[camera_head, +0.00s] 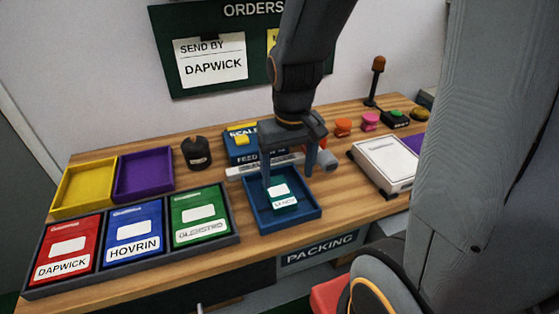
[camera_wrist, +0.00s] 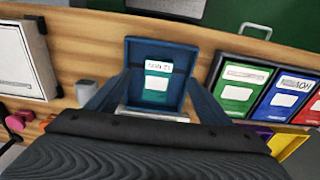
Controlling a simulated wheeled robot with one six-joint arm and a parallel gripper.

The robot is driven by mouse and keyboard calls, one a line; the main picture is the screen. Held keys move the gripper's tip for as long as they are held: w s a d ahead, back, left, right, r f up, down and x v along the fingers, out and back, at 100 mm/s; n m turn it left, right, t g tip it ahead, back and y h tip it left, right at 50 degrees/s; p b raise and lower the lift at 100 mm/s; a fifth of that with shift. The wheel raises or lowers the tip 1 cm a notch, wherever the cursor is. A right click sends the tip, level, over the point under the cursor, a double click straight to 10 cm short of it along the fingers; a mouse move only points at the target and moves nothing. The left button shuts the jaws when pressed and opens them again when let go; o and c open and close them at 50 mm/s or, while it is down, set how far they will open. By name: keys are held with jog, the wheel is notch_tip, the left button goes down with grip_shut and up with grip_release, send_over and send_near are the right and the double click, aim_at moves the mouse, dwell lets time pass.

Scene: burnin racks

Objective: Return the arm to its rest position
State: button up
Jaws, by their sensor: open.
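My gripper (camera_head: 288,174) hangs at the end of my arm, low over a blue tray (camera_head: 261,224) on the wooden bench. Its jaws are open with nothing between them. A teal labelled packet (camera_head: 282,203) lies in the tray, below and apart from the fingertips as far as I can tell. In the wrist view the fingers (camera_wrist: 150,92) spread to either side of the blue tray (camera_wrist: 190,54), with the teal packet (camera_wrist: 156,88) inside it.
A sealer machine (camera_head: 238,146) stands behind my gripper. A dark rack (camera_head: 145,266) with red, blue and green packets lies at left, near yellow (camera_head: 84,187) and purple (camera_head: 145,172) trays. A white box (camera_head: 384,162) is at right. An orders board (camera_head: 165,50) hangs behind.

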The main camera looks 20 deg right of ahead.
jog(key=shift+s+f, duration=0.15)
jog(key=shift+s, duration=1.4)
jog(key=shift+a, duration=0.1)
